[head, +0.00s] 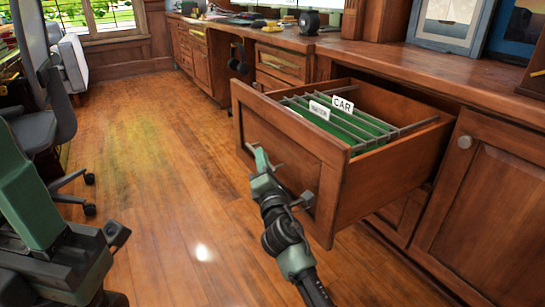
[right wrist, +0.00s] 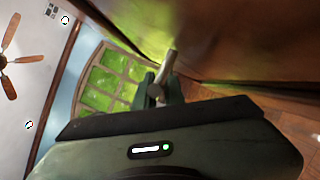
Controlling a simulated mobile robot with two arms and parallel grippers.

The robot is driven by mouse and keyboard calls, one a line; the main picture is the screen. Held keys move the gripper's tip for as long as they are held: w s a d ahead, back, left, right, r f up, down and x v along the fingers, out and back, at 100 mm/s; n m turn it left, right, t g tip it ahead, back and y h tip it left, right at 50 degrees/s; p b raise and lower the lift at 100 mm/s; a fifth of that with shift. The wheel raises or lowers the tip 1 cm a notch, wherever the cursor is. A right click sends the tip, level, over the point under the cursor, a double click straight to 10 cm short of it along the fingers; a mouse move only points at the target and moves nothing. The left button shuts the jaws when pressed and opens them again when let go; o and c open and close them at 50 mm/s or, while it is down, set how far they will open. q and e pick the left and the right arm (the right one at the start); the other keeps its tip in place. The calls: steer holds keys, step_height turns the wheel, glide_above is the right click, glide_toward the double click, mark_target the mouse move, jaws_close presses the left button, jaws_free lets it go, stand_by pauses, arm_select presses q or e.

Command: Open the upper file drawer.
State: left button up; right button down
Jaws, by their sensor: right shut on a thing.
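The upper file drawer (head: 290,165) is pulled well out of the wooden cabinet in the head view. Green hanging files (head: 345,125) with white tabs, one reading "CAR", show inside it. My right gripper (head: 268,180) is at the drawer's front, shut on its metal handle (head: 305,200). The right wrist view shows the handle (right wrist: 167,66) between the fingers (right wrist: 160,88); the gripper covers part of it. My left arm shows at the lower left of the head view, but I cannot make out its gripper there.
A cabinet door with a round knob (head: 464,142) is right of the drawer. The wood counter (head: 420,65) above holds picture frames (head: 450,22). An office chair (head: 45,130) stands at the left. The wooden floor (head: 160,150) between is clear.

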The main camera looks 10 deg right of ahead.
steer(key=shift+s+a+f, duration=0.1)
steer(key=shift+s+a, duration=0.15)
steer(key=shift+a, duration=0.35)
steer(key=shift+s+a, duration=0.25)
steer(key=shift+a, duration=0.35)
steer(key=c, duration=1.8)
jaws_free()
